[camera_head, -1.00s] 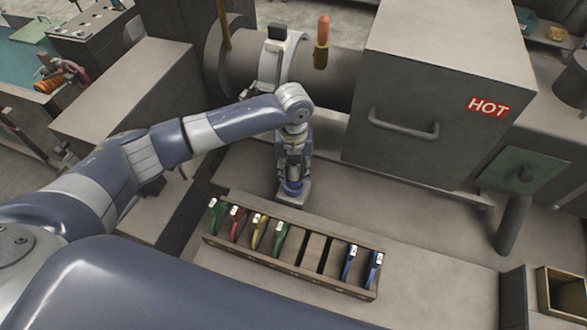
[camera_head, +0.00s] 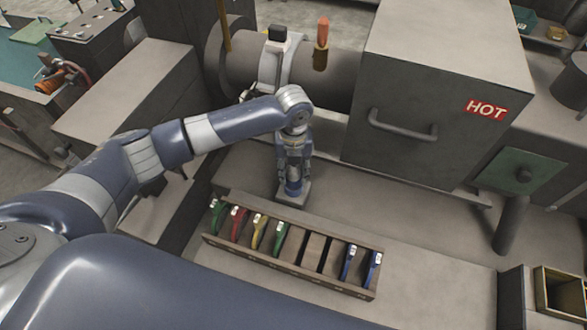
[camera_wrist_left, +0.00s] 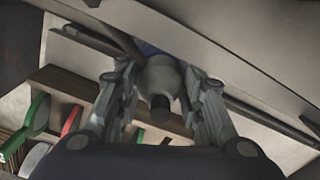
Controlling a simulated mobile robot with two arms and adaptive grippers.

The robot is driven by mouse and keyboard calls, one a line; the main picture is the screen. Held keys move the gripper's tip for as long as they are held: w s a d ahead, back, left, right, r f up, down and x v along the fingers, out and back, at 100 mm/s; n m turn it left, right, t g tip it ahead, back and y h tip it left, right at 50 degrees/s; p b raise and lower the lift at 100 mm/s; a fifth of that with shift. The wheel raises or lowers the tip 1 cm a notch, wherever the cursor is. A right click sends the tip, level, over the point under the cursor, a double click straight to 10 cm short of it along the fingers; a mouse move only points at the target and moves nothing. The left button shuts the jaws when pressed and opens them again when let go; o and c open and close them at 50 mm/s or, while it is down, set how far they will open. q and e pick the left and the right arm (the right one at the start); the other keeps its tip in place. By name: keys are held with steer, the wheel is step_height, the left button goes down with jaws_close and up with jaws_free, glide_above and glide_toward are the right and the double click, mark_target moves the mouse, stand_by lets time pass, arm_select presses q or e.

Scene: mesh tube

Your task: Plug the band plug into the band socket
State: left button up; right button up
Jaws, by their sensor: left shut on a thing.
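My left gripper (camera_head: 293,168) points down behind the wooden rack, its fingers around a grey rounded piece with a dark stub; that piece (camera_wrist_left: 160,82) shows between the fingers in the left wrist view. I cannot tell for sure whether it is the band plug. Below the fingers in the head view is a blue part (camera_head: 293,187) on a small pale block (camera_head: 293,198). A pale band (camera_head: 279,62) with a black box (camera_head: 277,33) on top wraps the large grey tube. No socket opening can be made out on it. My right gripper is not in view.
The wooden rack (camera_head: 290,267) in front holds several coloured pieces, with some empty slots. A large box marked HOT (camera_head: 440,80) with a handle stands at right. An orange-handled part (camera_head: 322,35) rises beside the band. The bench right of the gripper is fairly clear.

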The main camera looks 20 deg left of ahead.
arm_select(q)
steer(key=shift+f+b, duration=0.3)
steer(key=shift+f, duration=0.35)
stand_by(0.4)
steer(key=o, duration=1.1)
steer(key=shift+c, duration=0.2)
steer(key=shift+r, duration=0.1)
step_height(320, 180, up, 12)
steer(key=shift+f, duration=0.1)
